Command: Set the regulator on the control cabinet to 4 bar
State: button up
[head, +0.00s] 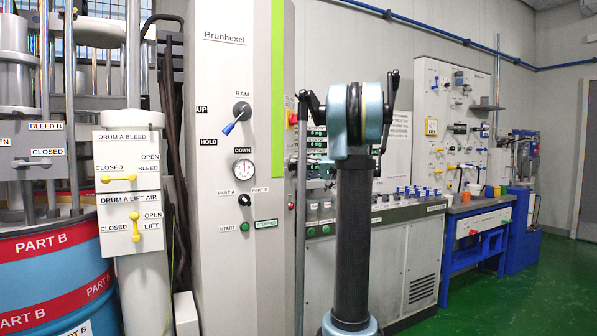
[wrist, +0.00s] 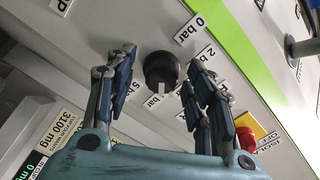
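The regulator (wrist: 161,70) is a round black knob with a white pointer mark, on the pale panel in the wrist view. Its mark points toward the bottom of the picture, near a partly hidden "bar" label (wrist: 155,100) whose number I cannot read. A "0 bar" label (wrist: 188,28) and a "2 b…" label (wrist: 206,57) lie to the right, a "5 b…" label to the left. My gripper (wrist: 163,57) is open, one finger on each side of the knob, apparently not touching it. The control cabinet (head: 235,60) is tall and pale in the head view, where the regulator is not visible.
A red-and-yellow switch (wrist: 246,139) sits right of my right finger. A grey round bar or handle (wrist: 302,47) juts out at far right. The cabinet front carries a blue RAM lever (head: 235,120) and a gauge (head: 244,170). My arm blocks the head view's middle.

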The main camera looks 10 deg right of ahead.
jog(key=shift+d, duration=0.1)
jog(key=v, duration=1.1)
jog(key=shift+s+d, duration=0.2)
jog(key=shift+d, duration=0.15)
jog(key=s+a+f+m+g+h, duration=0.1)
jog(key=s+a+f+g+h, duration=0.5)
jog(key=s+a+f, duration=1.15)
jog(key=s+d+f+h, duration=0.3)
jog(key=s+f+h, duration=0.2)
jog(key=s+f, duration=0.5)
jog(key=s+d+f+h, duration=0.3)
jog(key=s+f+h, duration=0.2)
jog(key=s+f, duration=0.6)
jog(key=shift+d+f+n, duration=0.3)
jog(key=shift+f, duration=0.4)
jog(key=shift+s, duration=0.15)
